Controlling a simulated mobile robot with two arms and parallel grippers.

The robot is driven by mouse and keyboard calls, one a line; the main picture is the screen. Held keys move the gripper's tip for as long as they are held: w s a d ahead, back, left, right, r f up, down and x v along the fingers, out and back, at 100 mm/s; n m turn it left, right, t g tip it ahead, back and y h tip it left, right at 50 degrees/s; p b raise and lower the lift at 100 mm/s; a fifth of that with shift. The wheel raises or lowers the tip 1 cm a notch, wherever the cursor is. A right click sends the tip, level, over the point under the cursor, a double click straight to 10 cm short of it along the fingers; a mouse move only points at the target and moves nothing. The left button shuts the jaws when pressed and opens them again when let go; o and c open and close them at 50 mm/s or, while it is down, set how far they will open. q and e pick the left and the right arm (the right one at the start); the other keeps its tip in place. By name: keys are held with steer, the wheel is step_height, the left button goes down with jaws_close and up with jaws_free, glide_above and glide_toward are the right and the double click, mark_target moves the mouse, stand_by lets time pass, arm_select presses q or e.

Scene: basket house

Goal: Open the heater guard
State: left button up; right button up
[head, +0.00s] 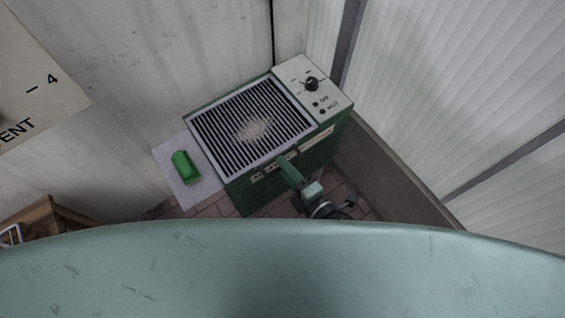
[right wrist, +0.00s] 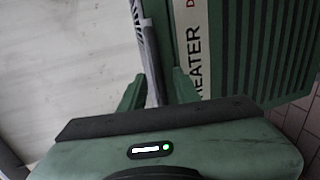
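The heater (head: 318,146) is a green box standing on the floor by the wall. Its guard (head: 226,172), a pale frame with dark slats, lies flat over the top. My right gripper (head: 284,162) is at the guard's front edge. In the right wrist view, the fingers of the right gripper (right wrist: 157,82) stand apart on either side of a thin grey edge (right wrist: 151,62), seemingly the guard's rim. A gap shows beside this edge, so the grip does not look closed. The label "HEATER" shows beside the right finger. My left gripper is out of view.
A control panel (head: 299,69) with a black knob (head: 312,84) is at the heater's right end. A green object (head: 185,167) lies on a pale sheet (head: 168,158) left of the heater. Walls stand close behind and right. A wooden item (head: 45,212) is at lower left.

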steer(key=shift+x, duration=0.85)
jaws_close()
stand_by(0.8)
